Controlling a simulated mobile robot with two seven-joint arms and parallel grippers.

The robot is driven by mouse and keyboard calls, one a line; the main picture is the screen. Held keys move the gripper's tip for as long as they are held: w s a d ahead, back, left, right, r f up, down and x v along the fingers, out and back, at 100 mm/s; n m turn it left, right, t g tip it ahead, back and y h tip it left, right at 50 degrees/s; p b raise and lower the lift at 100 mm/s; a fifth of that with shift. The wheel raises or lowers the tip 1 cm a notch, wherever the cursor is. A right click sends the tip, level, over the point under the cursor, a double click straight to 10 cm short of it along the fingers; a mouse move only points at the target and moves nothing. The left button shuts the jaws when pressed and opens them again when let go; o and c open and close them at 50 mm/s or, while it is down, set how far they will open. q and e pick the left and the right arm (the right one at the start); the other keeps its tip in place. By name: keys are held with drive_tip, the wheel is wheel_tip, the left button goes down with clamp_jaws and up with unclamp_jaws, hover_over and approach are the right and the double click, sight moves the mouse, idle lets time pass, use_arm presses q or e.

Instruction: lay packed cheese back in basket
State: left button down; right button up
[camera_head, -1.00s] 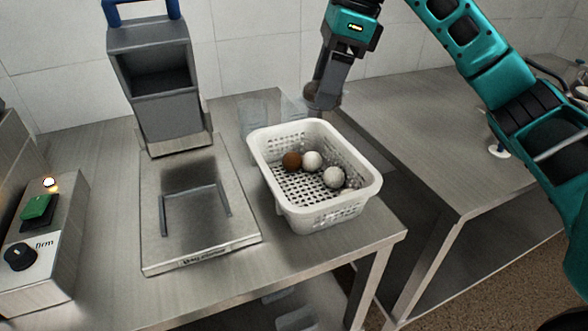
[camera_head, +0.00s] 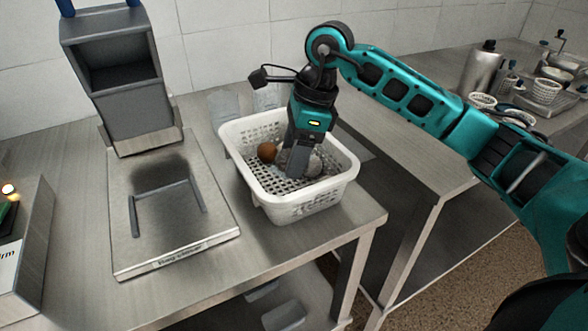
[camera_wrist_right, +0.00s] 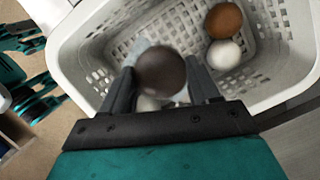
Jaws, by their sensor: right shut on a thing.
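The white perforated basket (camera_head: 312,198) stands on the metal table; its walls also show in the right wrist view (camera_wrist_right: 78,55). My right gripper (camera_head: 297,168) reaches down into the basket from above. In the right wrist view its fingers (camera_wrist_right: 163,85) are shut on a dark brown round packed cheese (camera_wrist_right: 160,72). A lighter brown ball (camera_wrist_right: 224,20) and a white ball (camera_wrist_right: 224,54) lie in the basket beside it. Another pale ball is partly hidden below the held one. In the head view my gripper hides much of the contents. My left gripper is out of view.
A flat metal scale-like plate (camera_head: 200,244) with a grey upright hopper (camera_head: 128,112) stands left of the basket. A clear container (camera_head: 224,107) is behind it. A second table (camera_head: 405,160) is at the right, with a flask (camera_head: 480,67) and dishes farther back.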

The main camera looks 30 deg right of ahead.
drive_tip(key=shift+f, duration=1.95)
drive_tip(key=shift+f, duration=0.1)
drive_tip(key=o, duration=1.2)
drive_tip(key=shift+c, duration=0.2)
drive_tip(key=shift+r, duration=0.3)
drive_tip(key=v, duration=1.1)
drive_tip(key=shift+d+r+p, duration=0.15)
drive_tip(key=shift+r+p, duration=0.15)
drive_tip(key=shift+p, duration=0.1)
drive_tip(key=shift+s, duration=0.15)
